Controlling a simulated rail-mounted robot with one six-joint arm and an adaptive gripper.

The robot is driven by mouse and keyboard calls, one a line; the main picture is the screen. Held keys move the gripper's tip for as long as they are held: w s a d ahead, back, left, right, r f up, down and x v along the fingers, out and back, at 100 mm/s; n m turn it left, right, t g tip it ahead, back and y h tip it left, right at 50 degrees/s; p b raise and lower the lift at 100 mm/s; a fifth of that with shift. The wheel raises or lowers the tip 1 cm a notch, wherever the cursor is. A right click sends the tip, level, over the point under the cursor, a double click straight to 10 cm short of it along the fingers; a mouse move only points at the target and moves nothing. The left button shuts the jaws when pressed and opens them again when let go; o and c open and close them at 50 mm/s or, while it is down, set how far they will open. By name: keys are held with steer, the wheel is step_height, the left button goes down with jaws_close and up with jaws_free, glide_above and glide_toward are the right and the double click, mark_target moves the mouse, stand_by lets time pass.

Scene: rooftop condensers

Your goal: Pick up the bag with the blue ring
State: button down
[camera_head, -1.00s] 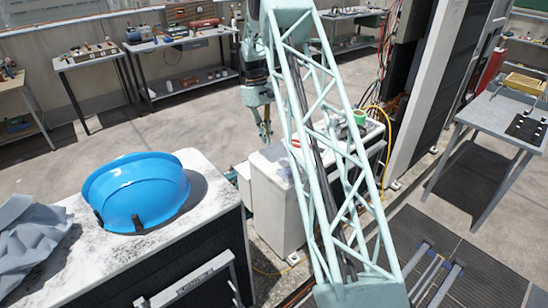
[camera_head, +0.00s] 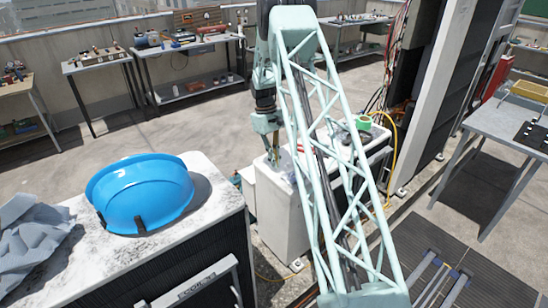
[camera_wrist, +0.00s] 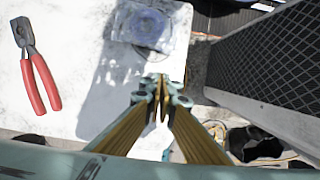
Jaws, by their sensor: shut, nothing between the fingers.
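A clear plastic bag (camera_wrist: 146,24) lies on the white unit top at the upper middle of the wrist view. A round, bluish-grey ring shape shows through it, but its exact colour is hard to tell. My gripper (camera_wrist: 162,82) is shut and empty, its fingertips together below the bag in the picture and apart from it. In the head view my gripper (camera_head: 275,157) is low over the near left end of the white unit (camera_head: 282,215). My arm's lattice link hides much of that top, and the bag is not clear there.
Red-handled pliers (camera_wrist: 38,65) lie left of the bag. A dark grille panel (camera_wrist: 270,55) rises to the right. A green tape roll (camera_head: 363,122) sits on the unit's far end. A blue hard hat (camera_head: 140,193) is on the nearer unit, left.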

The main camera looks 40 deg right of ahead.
mark_target(287, 176)
steer(key=shift+s+f, duration=0.15)
steer(key=shift+s, duration=1.9)
steer(key=shift+s, duration=1.95)
steer(key=shift+w, duration=0.15)
steer(key=shift+w, duration=1.8)
steer(key=p+v, duration=0.1)
steer(key=v, duration=0.9)
steer(key=shift+p, duration=0.4)
